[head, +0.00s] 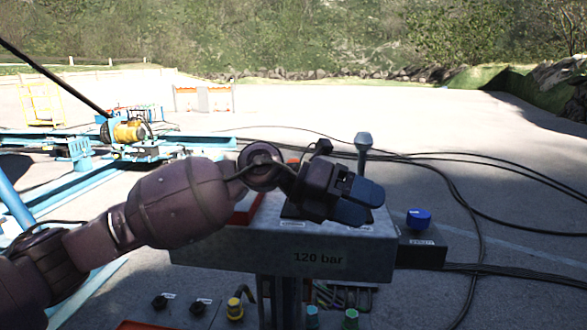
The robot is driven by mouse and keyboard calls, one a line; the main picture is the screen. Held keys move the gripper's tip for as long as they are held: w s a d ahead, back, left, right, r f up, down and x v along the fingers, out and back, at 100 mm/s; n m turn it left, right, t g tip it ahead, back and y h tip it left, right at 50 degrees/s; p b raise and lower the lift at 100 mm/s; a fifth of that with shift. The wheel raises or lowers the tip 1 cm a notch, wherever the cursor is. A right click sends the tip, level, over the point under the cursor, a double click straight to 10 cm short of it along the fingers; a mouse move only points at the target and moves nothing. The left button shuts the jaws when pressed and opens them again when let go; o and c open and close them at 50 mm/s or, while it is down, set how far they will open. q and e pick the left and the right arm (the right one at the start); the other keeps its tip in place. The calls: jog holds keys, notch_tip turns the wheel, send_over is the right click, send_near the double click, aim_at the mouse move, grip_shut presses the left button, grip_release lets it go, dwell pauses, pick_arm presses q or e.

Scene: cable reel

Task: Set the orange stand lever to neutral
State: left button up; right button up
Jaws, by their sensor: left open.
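A grey control stand with a "120 bar" label (318,258) stands in front of me. A red-orange part (246,208) shows on its top, left of my gripper and partly covered by my arm. A lever with a grey knob (363,140) stands upright just behind my left gripper (360,201). A second, black-topped lever (322,147) shows behind the gripper's body; its base is hidden. I cannot tell which lever belongs to the orange part. My left gripper is open over the stand's top, its blue-tipped fingers in front of the grey-knobbed lever. Contact cannot be told.
A blue knob (418,217) sits on a dark box right of the stand. Black cables (470,200) run over the ground at right. Small dark knobs (160,302) and hose fittings lie below. A blue frame with a yellow motor (128,131) stands at far left.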

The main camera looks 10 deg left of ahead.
pick_arm(q)
jog(key=w+a+r+t+y, duration=0.5)
jog(key=w+a+r+y, duration=0.3)
jog(key=a+r+y, duration=0.5)
jog(key=shift+n+h, duration=0.3)
jog(key=shift+h, duration=0.1)
jog(key=x, duration=0.7)
jog(key=a+p+x, duration=0.1)
jog(key=x, duration=0.3)
jog(key=shift+f, duration=0.5)
jog(key=shift+w+f, duration=0.1)
jog(key=shift+f, duration=0.2)
pick_arm(e)
jog(key=shift+r, duration=0.65)
jog(key=shift+s, duration=0.1)
